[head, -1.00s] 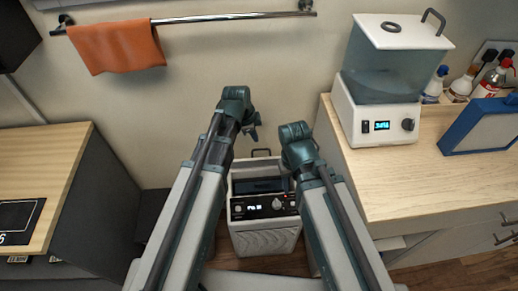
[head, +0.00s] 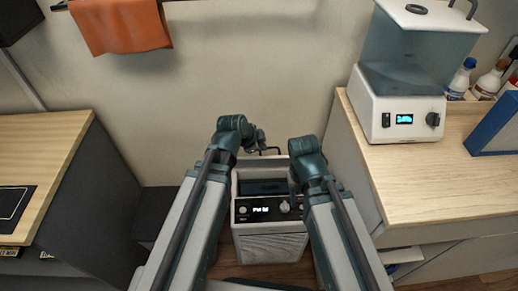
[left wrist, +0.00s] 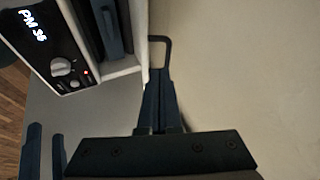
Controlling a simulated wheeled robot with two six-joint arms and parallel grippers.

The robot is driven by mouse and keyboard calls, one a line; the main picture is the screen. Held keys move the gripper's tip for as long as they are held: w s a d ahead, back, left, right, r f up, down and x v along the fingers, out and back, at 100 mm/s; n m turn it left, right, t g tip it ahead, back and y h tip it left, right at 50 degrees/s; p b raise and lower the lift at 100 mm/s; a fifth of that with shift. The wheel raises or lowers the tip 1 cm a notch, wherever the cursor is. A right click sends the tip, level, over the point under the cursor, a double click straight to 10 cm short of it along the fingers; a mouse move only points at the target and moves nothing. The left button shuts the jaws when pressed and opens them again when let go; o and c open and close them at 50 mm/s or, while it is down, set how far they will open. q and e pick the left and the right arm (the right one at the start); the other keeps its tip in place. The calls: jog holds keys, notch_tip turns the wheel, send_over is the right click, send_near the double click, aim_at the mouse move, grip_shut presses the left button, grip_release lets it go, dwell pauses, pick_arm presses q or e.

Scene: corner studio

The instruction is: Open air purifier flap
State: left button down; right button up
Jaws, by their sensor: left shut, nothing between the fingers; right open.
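The air purifier (head: 268,240) stands on the floor against the wall, a white box with a dark control panel and a lit display. Its top has a recess with a dark panel (head: 262,187) inside; I cannot tell how far that flap is open. A thin black loop handle (left wrist: 161,42) rises at its wall side. My left gripper (left wrist: 158,82) is shut and empty, its tips beside the purifier's rim close to the loop's base; contact is unclear. My right gripper (left wrist: 45,140) is open and empty by the purifier's right side, mostly hidden by its arm in the head view.
A wooden counter (head: 440,200) on the right holds a clear-tanked appliance (head: 400,110) and bottles. A wood-topped cabinet (head: 40,160) stands left. An orange towel (head: 122,25) hangs on the wall. The purifier sits in the gap between the cabinets.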

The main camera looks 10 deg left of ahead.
pick_arm(q)
jog(key=b+x, duration=0.3)
jog(key=x, duration=0.2)
jog(key=shift+w+f+b, duration=0.1)
jog(key=shift+f+b, duration=0.1)
jog(key=shift+b, duration=0.1)
pick_arm(e)
notch_tip(320, 180, down, 5)
jog(key=shift+r, duration=0.2)
pick_arm(q)
jog(key=shift+r, duration=0.1)
pick_arm(e)
jog(key=shift+r, duration=0.1)
pick_arm(q)
jog(key=w+g, duration=0.1)
jog(key=w+p, duration=0.1)
jog(key=w, duration=0.1)
jog(key=w+a+g+p, duration=0.1)
jog(key=w, duration=0.1)
jog(key=shift+w+g, duration=0.15)
jog(key=shift+g, duration=0.15)
pick_arm(e)
jog(key=shift+r, duration=0.85)
pick_arm(q)
jog(key=shift+r, duration=0.1)
pick_arm(e)
jog(key=shift+r, duration=0.1)
